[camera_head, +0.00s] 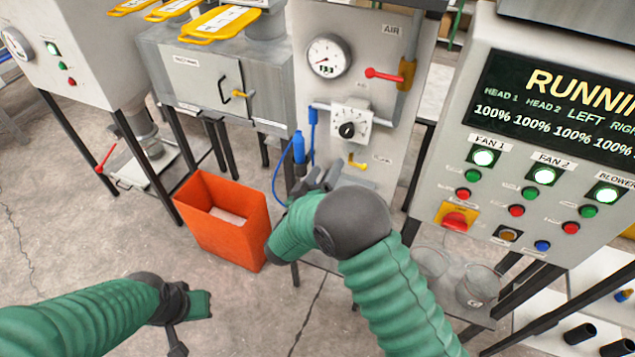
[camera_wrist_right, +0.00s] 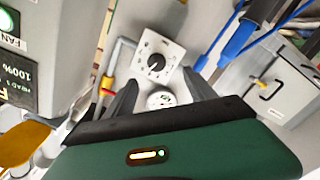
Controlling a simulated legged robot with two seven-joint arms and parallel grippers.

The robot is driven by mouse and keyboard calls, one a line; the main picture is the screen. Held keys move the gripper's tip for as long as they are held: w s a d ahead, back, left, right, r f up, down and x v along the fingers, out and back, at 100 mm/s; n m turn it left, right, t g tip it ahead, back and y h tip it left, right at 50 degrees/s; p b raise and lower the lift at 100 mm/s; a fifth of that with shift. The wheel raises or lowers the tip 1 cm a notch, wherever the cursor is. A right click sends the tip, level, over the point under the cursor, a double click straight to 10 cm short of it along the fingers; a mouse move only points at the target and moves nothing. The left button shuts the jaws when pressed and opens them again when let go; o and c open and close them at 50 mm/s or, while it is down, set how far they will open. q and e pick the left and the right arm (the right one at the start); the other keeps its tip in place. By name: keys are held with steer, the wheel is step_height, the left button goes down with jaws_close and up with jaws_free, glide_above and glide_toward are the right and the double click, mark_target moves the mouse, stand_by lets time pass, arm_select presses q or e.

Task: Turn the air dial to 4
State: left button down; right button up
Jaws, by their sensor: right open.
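The air dial is a black knob (camera_head: 347,130) on a square white scale plate, on the grey panel marked AIR. It also shows in the right wrist view (camera_wrist_right: 157,63), its numbers too small to read. My right gripper (camera_head: 323,178) is below and in front of the dial, apart from it. In the right wrist view my right gripper (camera_wrist_right: 161,80) has its two dark fingers spread with nothing held, and the dial shows beyond them. My left gripper (camera_head: 174,335) hangs low at the left over the floor; its fingers are not clear.
A round gauge (camera_head: 328,55) and a red lever (camera_head: 384,75) sit above the dial. A blue nozzle (camera_head: 299,147) with a hose hangs left of it. An orange bin (camera_head: 225,220) stands on the floor. A control box (camera_head: 548,130) reading RUNNING is at the right.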

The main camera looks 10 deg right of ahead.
steer(key=v, duration=0.5)
steer(key=shift+p, duration=0.35)
steer(key=shift+a, duration=0.15)
